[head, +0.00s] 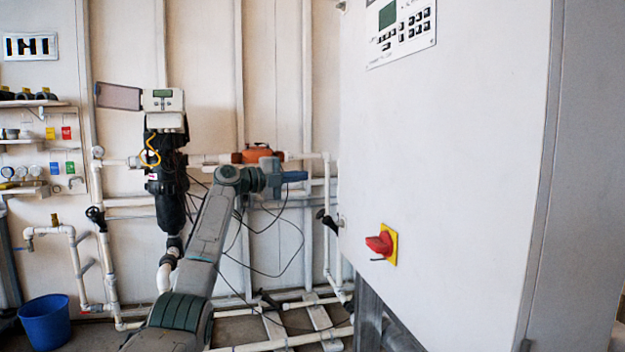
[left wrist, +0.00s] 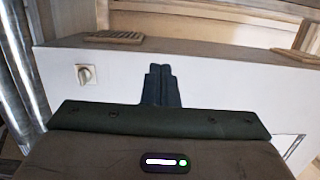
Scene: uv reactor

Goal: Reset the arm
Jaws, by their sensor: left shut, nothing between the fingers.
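My left arm rises from the bottom of the head view, and its gripper (head: 302,176) points to the right in front of the pipework. In the left wrist view the two fingers of the left gripper (left wrist: 160,70) lie together, shut and empty. Behind them is a white panel or cabinet face (left wrist: 215,82) with a small knob (left wrist: 86,74) on its left. The gripper touches nothing that I can see. My right gripper is not in either view.
A large white cabinet (head: 450,180) with a red rotary switch (head: 380,243) on a yellow plate fills the right side. A black valve unit (head: 167,180), white pipes (head: 118,270) and loose cables stand behind the arm. A blue bucket (head: 45,320) is at lower left.

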